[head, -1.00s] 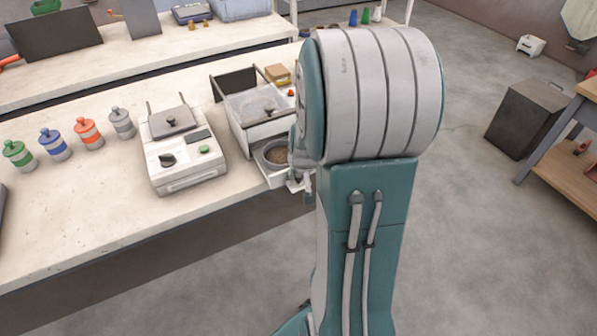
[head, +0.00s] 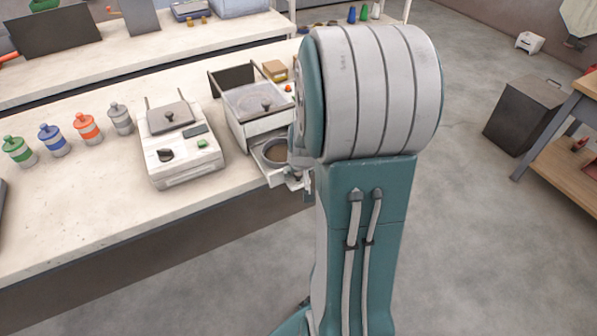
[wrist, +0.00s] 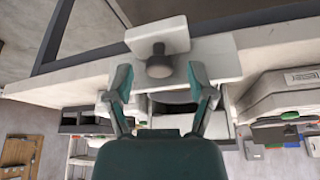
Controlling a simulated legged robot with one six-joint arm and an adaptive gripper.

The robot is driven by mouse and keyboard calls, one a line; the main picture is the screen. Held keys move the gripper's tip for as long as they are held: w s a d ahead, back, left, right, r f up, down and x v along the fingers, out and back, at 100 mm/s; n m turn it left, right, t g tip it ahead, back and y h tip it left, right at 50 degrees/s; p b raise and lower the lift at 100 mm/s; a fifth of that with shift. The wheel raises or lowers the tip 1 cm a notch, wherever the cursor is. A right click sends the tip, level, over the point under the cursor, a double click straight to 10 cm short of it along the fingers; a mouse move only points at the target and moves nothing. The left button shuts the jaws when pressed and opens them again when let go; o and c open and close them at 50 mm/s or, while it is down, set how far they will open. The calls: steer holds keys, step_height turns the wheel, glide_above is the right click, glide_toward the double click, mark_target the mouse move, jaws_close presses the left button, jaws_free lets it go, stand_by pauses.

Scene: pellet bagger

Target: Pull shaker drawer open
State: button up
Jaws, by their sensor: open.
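The shaker (head: 240,118), a pale box with a clear-topped tray, stands on the bench left of my arm. Its low drawer (head: 270,172) stands out at the front, with a round bowl (head: 276,153) of brown pellets in it. In the wrist view, a pale block with a round dark knob (wrist: 160,66) shows on the white drawer part. My gripper (wrist: 163,90) is open, its two teal fingers apart on either side below the knob, holding nothing that I can see. In the head view, my arm hides most of the gripper.
A white bench device (head: 180,155) with a green button stands left of the shaker. Several coloured jars (head: 88,130) line the bench further left. A dark bin (head: 527,115) and a wooden table (head: 570,150) stand at right. The floor between is clear.

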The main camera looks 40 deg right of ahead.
steer(key=v, duration=1.2)
steer(key=shift+a+f, duration=0.1)
steer(key=s+a+r+n+t+y, duration=0.1)
steer(key=s+a+r, duration=0.3)
steer(key=a, duration=0.6)
steer(key=s+a+r+n+y, duration=0.1)
steer(key=s+a+r+n, duration=0.3)
steer(key=a, duration=0.7)
steer(key=shift+s+n+t, duration=0.3)
steer(key=shift+s+t, duration=0.1)
steer(key=shift+s, duration=0.15)
